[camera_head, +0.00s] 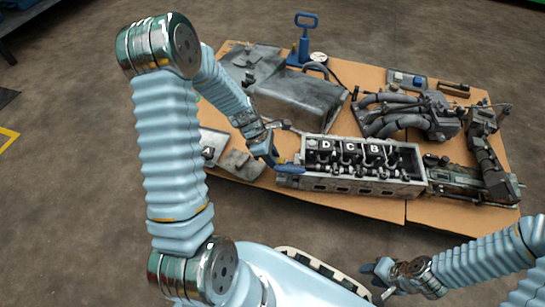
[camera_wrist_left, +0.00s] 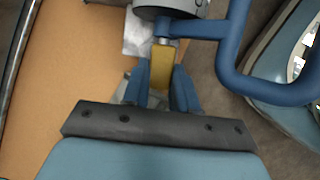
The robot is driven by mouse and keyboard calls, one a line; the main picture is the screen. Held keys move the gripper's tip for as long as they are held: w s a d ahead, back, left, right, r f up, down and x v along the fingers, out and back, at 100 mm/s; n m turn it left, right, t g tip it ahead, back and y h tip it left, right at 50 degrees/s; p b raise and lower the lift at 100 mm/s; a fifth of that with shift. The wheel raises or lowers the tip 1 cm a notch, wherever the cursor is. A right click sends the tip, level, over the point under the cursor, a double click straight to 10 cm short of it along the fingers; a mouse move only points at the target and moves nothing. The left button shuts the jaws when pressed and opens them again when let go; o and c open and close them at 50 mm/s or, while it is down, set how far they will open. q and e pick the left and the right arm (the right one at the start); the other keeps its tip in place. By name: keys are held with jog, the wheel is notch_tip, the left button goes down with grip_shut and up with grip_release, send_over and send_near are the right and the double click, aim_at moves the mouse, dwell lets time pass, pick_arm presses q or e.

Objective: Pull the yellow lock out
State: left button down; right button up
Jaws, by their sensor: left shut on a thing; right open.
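The yellow lock (camera_wrist_left: 161,66) shows in the left wrist view as a small yellow block below a metal pin and a blue bar. My left gripper (camera_wrist_left: 159,88) has its two blue fingers on either side of the lock and is shut on it. In the head view my left gripper (camera_head: 276,160) is at the left end of the engine block (camera_head: 350,188), and the lock cannot be made out there. A blue tube handle (camera_wrist_left: 235,60) rises beside the lock in the wrist view. My right gripper (camera_head: 376,280) is open and empty at the lower right, away from the parts.
The brown board (camera_head: 375,207) carries several grey parts, including a large housing (camera_head: 300,100) and bundled pipes (camera_head: 400,113). A tool with a blue handle (camera_head: 304,40) stands at the back. Bare floor lies in front of the board.

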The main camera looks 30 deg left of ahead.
pick_arm(q)
jog(key=shift+s+a, duration=0.4)
jog(key=shift+a, duration=0.45)
jog(key=c, duration=0.9)
grip_release()
jog(key=shift+r, duration=0.1)
jog(key=p+v, duration=0.4)
jog(key=v, duration=0.9)
jog(key=shift+s+a+r+p, duration=0.1)
jog(key=shift+r+p, duration=0.2)
